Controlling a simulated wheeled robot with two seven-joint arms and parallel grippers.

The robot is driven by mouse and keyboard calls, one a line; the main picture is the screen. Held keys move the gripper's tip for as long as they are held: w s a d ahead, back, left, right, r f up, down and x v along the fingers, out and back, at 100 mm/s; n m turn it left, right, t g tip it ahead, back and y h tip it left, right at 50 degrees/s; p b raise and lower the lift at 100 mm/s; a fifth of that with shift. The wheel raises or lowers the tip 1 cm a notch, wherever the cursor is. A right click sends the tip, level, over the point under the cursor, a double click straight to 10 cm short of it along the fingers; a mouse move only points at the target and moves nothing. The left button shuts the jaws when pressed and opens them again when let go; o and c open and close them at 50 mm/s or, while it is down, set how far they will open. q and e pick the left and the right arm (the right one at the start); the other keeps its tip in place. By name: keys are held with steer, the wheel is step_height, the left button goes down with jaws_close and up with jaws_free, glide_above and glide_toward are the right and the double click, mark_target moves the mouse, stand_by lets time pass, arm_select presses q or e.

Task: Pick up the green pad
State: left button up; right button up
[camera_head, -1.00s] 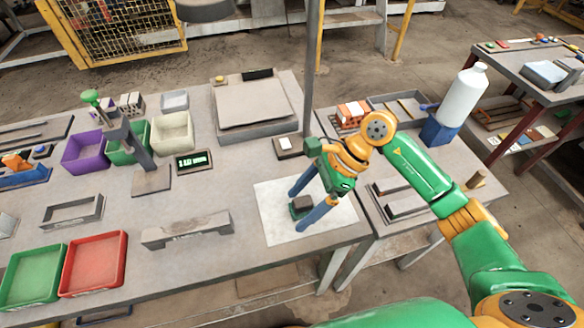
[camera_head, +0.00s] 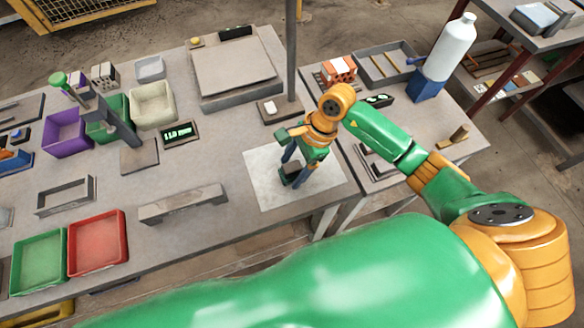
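A small dark-topped block with green sides, which looks like the green pad (camera_head: 291,173), lies on a white sheet (camera_head: 262,186) near the right end of the main table. My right gripper (camera_head: 297,172) points down over it. Its two blue fingers are apart, one on each side of the pad; contact cannot be made out. The pad still appears to rest on the sheet. My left gripper is not in view.
A thin post (camera_head: 291,50) rises behind the gripper beside a small dark plate (camera_head: 282,109). A grey bridge-shaped block (camera_head: 183,204), red tray (camera_head: 97,244) and green tray (camera_head: 40,262) are left. A white bottle (camera_head: 452,48) and bricks (camera_head: 338,71) stand right.

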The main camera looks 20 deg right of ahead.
mark_target(287, 171)
steer(key=c, duration=1.1)
steer(key=shift+o, duration=0.2)
steer(key=r+p, duration=0.2)
steer(key=r, duration=0.1)
steer(key=r+p, duration=0.1)
steer(key=r, duration=0.1)
steer(key=shift+s+p, duration=0.3)
steer(key=shift+p, duration=0.05)
steer(key=s+a+r+p, duration=0.3)
steer(key=s+r, duration=0.5)
steer(key=s, duration=0.5)
steer(key=shift+a+p, duration=0.25)
steer(key=shift+p, duration=0.45)
